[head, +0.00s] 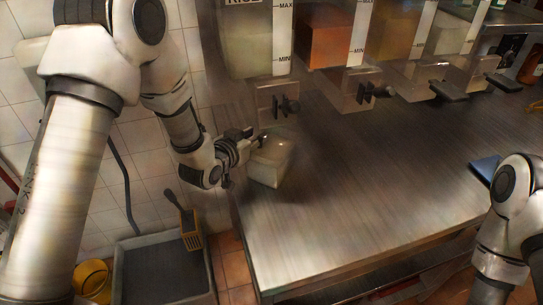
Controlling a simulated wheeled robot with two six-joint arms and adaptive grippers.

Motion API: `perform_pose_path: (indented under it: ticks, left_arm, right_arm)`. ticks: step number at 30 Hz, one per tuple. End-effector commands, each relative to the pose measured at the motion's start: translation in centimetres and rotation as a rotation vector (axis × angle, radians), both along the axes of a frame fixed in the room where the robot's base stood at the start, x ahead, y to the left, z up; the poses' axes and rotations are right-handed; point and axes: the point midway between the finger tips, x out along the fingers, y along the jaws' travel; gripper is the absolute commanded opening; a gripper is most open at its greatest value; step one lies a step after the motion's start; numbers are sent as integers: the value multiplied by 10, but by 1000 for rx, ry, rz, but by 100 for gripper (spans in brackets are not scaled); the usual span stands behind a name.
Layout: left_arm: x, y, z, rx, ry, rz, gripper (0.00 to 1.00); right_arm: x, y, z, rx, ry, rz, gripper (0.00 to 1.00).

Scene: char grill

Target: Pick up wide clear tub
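A wide clear tub (270,166) shows near the left end of the steel table, with its open top facing up. My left gripper (256,141) comes in from the left, and its fingertips are at the tub's upper left rim. They overlap the rim in this view. I cannot tell whether the fingers are closed on the wall or still apart around it, nor whether the tub rests on the table. My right arm shows at the lower right, but its gripper is outside the picture.
Dispensers with clear and orange contents (325,38) hang above the back of the steel table (370,185). The table's middle and front are clear. A blue item (486,168) lies at the right. A grey bin (165,270) and a yellow bucket (92,278) stand lower left.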

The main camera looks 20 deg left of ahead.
Motion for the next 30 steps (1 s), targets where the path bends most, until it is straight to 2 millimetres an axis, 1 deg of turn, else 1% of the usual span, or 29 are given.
perform_pose_path:
  ticks: [5,6,8,9,23,26,30]
  left_arm:
    - [1,0,-1,0,0,0,33]
    - [1,0,-1,0,0,0,26]
    - [1,0,-1,0,0,0,5]
    - [1,0,-1,0,0,1,0]
    - [2,0,1,1,-1,1,0]
    - [3,0,6,1,-1,1,0]
    - [7,1,19,1,-2,2,0]
  right_arm:
    - [0,0,0,0,1,0,40]
    - [0,0,0,0,1,0,40]
    - [0,0,0,0,1,0,40]
    - [0,0,0,0,1,0,40]
    - [0,0,1,0,0,0,40]
    - [0,0,5,0,0,0,40]
    - [0,0,14,0,0,0,40]
